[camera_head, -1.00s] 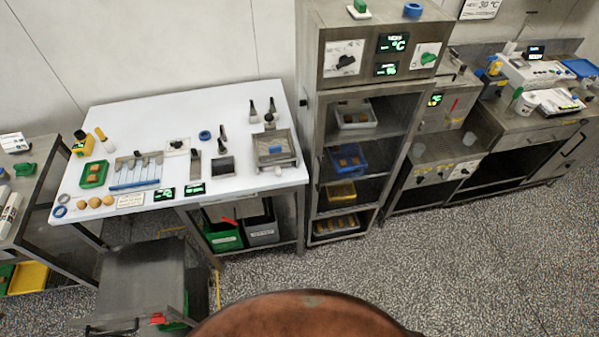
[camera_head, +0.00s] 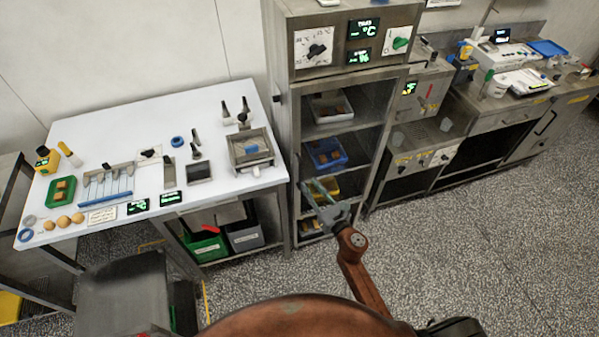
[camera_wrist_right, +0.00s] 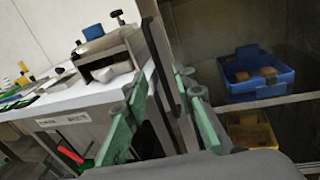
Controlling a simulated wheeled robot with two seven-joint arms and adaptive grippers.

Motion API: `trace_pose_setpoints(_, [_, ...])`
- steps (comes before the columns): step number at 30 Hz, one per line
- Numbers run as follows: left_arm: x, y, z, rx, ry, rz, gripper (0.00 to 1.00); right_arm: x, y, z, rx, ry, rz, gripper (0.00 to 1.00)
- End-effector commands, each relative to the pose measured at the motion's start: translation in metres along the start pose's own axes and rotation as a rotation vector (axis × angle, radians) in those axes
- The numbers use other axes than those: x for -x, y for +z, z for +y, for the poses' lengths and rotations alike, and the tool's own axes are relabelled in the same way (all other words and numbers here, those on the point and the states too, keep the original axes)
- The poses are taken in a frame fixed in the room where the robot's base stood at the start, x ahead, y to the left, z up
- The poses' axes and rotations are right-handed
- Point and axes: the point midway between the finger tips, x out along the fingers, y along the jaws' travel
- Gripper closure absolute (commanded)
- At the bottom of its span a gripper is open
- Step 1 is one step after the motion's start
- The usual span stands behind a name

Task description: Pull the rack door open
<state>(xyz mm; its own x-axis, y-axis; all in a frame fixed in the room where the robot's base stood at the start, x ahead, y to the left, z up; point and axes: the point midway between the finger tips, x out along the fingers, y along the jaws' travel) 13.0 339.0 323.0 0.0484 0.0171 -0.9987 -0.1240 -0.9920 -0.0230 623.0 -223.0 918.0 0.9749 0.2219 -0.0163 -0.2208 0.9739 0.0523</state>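The rack (camera_head: 284,150) is a tall steel cabinet with several shelves, right of the white table in the head view. Its shelves and trays show through the front; I cannot clearly tell the door panel from the opening. In the right wrist view the rack's steel upright (camera_wrist_right: 158,45) stands near the fingers. My right gripper (camera_head: 313,185) is in front of the rack's lower shelves. Its green fingers are spread apart in the wrist view (camera_wrist_right: 160,92), with nothing seen gripped between them. I cannot tell whether they touch the rack. My left gripper is not in view.
The white table (camera_head: 105,130) with tools and trays stands close on the rack's left. Inside the rack are a blue tray (camera_head: 326,153) and a yellow tray (camera_wrist_right: 252,134). A steel counter (camera_head: 480,115) stands on the right. Speckled floor lies open in front.

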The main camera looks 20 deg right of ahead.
Motion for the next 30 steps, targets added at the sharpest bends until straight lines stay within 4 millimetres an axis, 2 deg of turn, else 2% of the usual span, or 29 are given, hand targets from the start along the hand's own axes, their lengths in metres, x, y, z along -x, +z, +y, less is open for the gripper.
trace_pose_setpoints(1, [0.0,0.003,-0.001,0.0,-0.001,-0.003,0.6,-0.003,0.008,0.002,0.034,0.005,-0.013,0.75])
trace_pose_setpoints(5, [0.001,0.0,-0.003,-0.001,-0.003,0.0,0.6,-0.016,0.013,0.004,0.059,0.009,-0.02,0.75])
trace_pose_setpoints(12, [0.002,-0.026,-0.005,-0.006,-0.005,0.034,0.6,-0.054,0.013,0.005,0.053,0.008,-0.018,0.75])
trace_pose_setpoints(16, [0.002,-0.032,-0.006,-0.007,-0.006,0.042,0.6,-0.07,0.012,0.004,0.053,0.007,-0.018,0.75])
trace_pose_setpoints(21, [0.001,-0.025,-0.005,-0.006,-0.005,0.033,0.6,-0.079,0.012,0.004,0.052,0.007,-0.017,0.75])
trace_pose_setpoints(28, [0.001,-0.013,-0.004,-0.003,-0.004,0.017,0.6,-0.079,0.012,0.004,0.052,0.007,-0.017,0.75])
trace_pose_setpoints(30, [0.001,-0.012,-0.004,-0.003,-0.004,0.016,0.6,-0.079,0.012,0.004,0.052,0.007,-0.017,0.79])
